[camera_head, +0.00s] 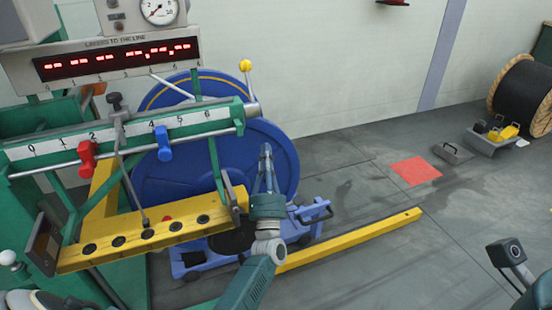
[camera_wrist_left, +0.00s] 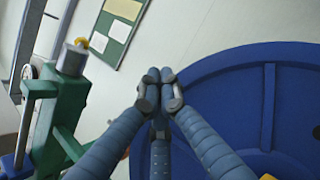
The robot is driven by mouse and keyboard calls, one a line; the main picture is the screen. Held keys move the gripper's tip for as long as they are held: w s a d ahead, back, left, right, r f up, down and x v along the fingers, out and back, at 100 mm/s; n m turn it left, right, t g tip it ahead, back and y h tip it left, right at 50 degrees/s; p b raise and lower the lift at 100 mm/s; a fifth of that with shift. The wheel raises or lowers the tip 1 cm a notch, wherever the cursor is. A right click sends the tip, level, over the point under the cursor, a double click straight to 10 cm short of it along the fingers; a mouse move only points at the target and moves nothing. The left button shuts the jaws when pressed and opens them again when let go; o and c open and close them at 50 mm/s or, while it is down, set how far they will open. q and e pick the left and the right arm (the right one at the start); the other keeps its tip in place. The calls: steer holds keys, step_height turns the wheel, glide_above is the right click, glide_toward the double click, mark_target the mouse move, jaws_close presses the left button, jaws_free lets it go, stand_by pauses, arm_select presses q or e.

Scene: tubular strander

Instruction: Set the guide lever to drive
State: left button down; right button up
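A thin lever with a yellow ball knob (camera_head: 245,66) stands nearly upright at the right end of the green numbered rail (camera_head: 150,130). In the left wrist view a yellow knob (camera_wrist_left: 82,42) shows on a grey cylinder above a green post. I cannot tell which lever is the guide lever, and I see no drive label. My left gripper (camera_head: 266,152) points up in front of the blue reel, below and right of the rail's end. Its fingertips meet in the left wrist view (camera_wrist_left: 160,76), with nothing between them.
Red (camera_head: 87,157) and blue (camera_head: 164,146) clamps sit on the rail's rod. A dark-knobbed rod (camera_head: 115,101) crosses to the yellow perforated bar (camera_head: 118,242). The blue reel (camera_head: 270,150) stands close behind my left gripper. A yellow floor beam (camera_head: 350,240) lies right; floor beyond is mostly clear.

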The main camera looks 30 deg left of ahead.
arm_select(q)
steer(key=f+m+h, duration=0.1)
steer(key=d+f+m+h+p, duration=0.1)
steer(key=m, duration=0.1)
steer(key=w+d+f+m+h+p, duration=0.1)
steer(key=f+m+h, duration=0.1)
steer(key=shift+d+f, duration=0.1)
steer(key=shift+d, duration=0.15)
